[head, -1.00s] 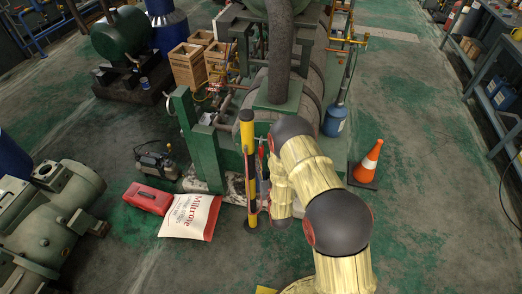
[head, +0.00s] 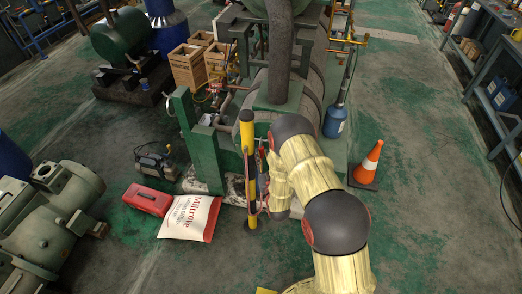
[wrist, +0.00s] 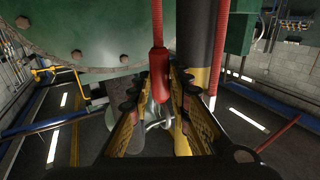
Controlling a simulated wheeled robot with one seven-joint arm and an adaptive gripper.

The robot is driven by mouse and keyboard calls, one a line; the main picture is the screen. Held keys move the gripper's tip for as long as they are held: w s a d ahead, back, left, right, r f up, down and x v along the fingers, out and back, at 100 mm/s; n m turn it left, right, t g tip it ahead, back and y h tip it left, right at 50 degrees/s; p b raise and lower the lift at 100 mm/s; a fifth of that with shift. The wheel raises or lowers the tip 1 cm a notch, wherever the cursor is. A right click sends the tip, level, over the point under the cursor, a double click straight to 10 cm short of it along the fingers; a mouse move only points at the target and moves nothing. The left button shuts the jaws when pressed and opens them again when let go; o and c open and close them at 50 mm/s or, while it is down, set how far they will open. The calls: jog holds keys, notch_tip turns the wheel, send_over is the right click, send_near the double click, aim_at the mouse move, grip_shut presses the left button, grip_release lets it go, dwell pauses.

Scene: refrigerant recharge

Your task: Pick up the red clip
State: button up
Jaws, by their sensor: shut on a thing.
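The red clip (wrist: 158,68) hangs upright from a red cord in the wrist view, with a metal hook below it. My gripper (wrist: 158,92) has one black and yellow finger on each side of it and is shut on it. In the head view my pale yellow arm hides most of the clip and gripper, beside a yellow and black post (head: 248,170).
A green machine (head: 208,155) stands close behind the post. An orange cone (head: 370,160) stands at right.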

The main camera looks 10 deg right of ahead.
grip_shut()
jog(key=shift+r, duration=0.4)
jog(key=s+d+r+p, duration=0.1)
jog(key=s+d, duration=0.3)
jog(key=d, duration=0.4)
jog(key=s+d+r+p, duration=0.1)
jog(key=s+d, duration=0.3)
jog(key=d, duration=0.4)
jog(key=shift+s+p, duration=0.2)
jog(key=shift+p, duration=0.25)
jog(key=s+d+b, duration=0.1)
jog(key=s+d, duration=0.3)
jog(key=d, duration=0.4)
dwell(0.6)
jog(key=shift+a+r, duration=0.1)
